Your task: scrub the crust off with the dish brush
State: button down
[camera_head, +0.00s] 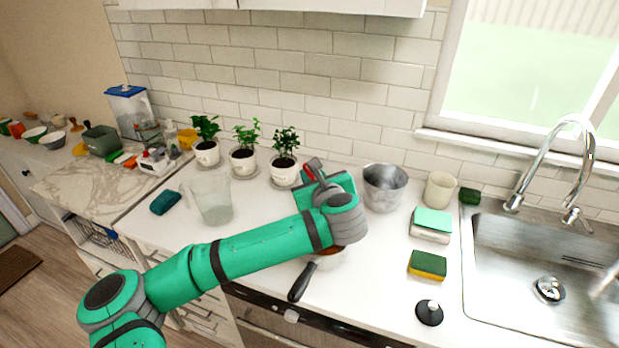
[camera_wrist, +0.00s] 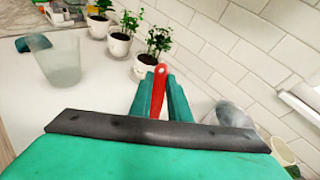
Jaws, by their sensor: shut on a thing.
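My gripper (camera_wrist: 160,95) is shut on a red handle (camera_wrist: 159,88), which stands up between its two green fingers. It looks like the dish brush's handle, but the brush head is hidden. In the head view a bit of red (camera_head: 312,169) shows beside my gripper, above the counter. A pan with a black handle (camera_head: 302,282) sits at the counter's front edge, mostly hidden beneath my wrist. A small brown patch (camera_head: 329,250), perhaps the crust, shows at my wrist's lower edge. I cannot tell whether the brush touches the pan.
A clear pitcher (camera_head: 212,200) and several potted plants (camera_head: 284,170) stand left and behind. A metal pot (camera_head: 384,188), a cream cup (camera_head: 439,189), a sponge (camera_head: 427,265) and a dark knobbed disc (camera_head: 429,312) are to the right, before the sink (camera_head: 520,235).

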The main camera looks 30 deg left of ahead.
jog(key=shift+w+a, duration=0.3)
jog(key=shift+w, duration=0.2)
jog(key=shift+s+a, duration=0.1)
jog(key=shift+s, duration=0.05)
jog(key=shift+s+d, duration=0.25)
jog(key=shift+s, duration=0.7)
jog(key=shift+s+d, duration=0.25)
jog(key=shift+s, duration=0.65)
jog(key=shift+s, duration=0.1)
jog(key=shift+s+d, duration=0.25)
jog(key=shift+s, duration=0.55)
jog(key=shift+s+d, duration=0.2)
jog(key=shift+s, duration=0.55)
jog(key=shift+f, duration=0.1)
